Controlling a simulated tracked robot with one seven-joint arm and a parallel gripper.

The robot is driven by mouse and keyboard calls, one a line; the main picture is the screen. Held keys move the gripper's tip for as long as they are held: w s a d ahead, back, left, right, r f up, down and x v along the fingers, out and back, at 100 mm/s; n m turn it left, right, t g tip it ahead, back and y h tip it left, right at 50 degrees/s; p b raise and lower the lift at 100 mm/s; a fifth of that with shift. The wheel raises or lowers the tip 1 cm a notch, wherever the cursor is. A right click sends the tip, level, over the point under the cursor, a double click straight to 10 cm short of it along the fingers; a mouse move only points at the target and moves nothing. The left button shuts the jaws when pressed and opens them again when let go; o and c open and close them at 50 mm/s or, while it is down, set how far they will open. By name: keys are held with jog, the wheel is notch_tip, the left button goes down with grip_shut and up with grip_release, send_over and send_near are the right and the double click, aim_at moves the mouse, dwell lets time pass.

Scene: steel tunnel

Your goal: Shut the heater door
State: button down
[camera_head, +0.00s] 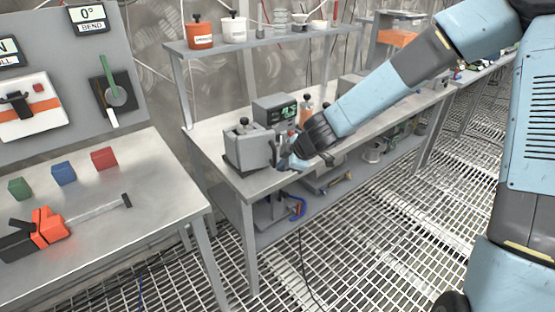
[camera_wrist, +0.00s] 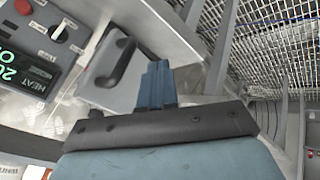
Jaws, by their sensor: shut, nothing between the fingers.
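The heater (camera_head: 275,108) is a grey box with a green lit display, standing on the steel bench. In the wrist view, its display (camera_wrist: 20,72) and a red knob show at the left. A grey panel with a black bar handle (camera_wrist: 117,62), seemingly the heater door, lies beside the display in the wrist view. My gripper (camera_head: 288,163) is at the bench's front edge, right of a grey block-like part (camera_head: 248,148) in front of the heater. In the wrist view my gripper (camera_wrist: 157,72) is shut and empty, its blue fingers just right of the handle. I cannot tell whether they touch the panel.
The bench (camera_head: 210,130) carries an orange-brown bottle (camera_head: 306,110) behind my wrist. A shelf (camera_head: 260,38) above holds an orange pot (camera_head: 200,34) and a white pot (camera_head: 234,28). A second table (camera_head: 130,215) stands at the left. Grated floor (camera_head: 370,235) lies open in front.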

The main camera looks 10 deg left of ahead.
jog(key=shift+w+a+f, duration=0.2)
jog(key=shift+w+a, duration=0.15)
jog(key=shift+w, duration=0.35)
jog(key=shift+w+a+f, duration=0.2)
jog(key=shift+w+a, duration=0.2)
jog(key=shift+w, duration=0.25)
jog(key=shift+w+a+f, duration=0.2)
jog(key=shift+w+a, duration=0.15)
jog(key=shift+w, duration=0.35)
jog(key=shift+a+f, duration=0.1)
jog(key=shift+f, duration=0.1)
